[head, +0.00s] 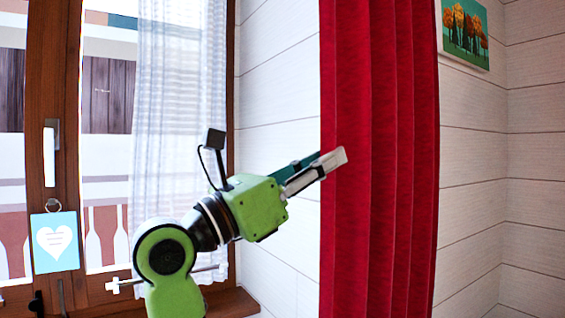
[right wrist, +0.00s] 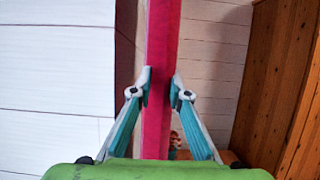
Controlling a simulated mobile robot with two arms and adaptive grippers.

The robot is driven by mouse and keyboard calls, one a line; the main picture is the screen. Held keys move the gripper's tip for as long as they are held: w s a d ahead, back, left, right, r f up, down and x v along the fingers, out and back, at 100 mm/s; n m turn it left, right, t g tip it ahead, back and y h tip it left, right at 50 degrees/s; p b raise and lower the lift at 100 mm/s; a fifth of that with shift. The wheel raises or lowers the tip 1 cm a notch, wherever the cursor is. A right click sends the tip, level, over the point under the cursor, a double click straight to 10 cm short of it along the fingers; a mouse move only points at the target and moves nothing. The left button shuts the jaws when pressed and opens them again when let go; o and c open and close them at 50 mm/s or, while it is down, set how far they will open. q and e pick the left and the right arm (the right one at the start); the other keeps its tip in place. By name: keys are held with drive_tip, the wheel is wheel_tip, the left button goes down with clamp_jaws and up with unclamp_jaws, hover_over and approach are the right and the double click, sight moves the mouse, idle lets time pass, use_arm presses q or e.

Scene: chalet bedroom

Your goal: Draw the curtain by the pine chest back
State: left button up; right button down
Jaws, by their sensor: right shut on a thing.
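The red curtain (head: 385,160) hangs in folds against the white plank wall, to the right of the window in the head view. My right gripper (head: 335,162) reaches in from the lower left and is shut on the curtain's left edge. In the right wrist view the curtain (right wrist: 163,40) runs as a narrow red strip between the two fingertips of the gripper (right wrist: 161,85). The pine chest cannot be made out for sure in either view. My left gripper is not in view.
A wooden-framed window (head: 68,130) with a sheer curtain (head: 180,90) stands at the left. A blue heart sign (head: 55,243) hangs by its handle (head: 51,150). A tree picture (head: 465,30) hangs at the upper right. Wooden boards (right wrist: 275,85) show at the right of the wrist view.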

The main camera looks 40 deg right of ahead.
drive_tip(key=shift+s+d, duration=0.2)
drive_tip(key=shift+d, duration=0.65)
drive_tip(key=shift+s+d, duration=0.2)
drive_tip(key=shift+d, duration=0.65)
drive_tip(key=c, duration=1.9)
unclamp_jaws()
drive_tip(key=v, duration=1.2)
drive_tip(key=shift+w, duration=0.1)
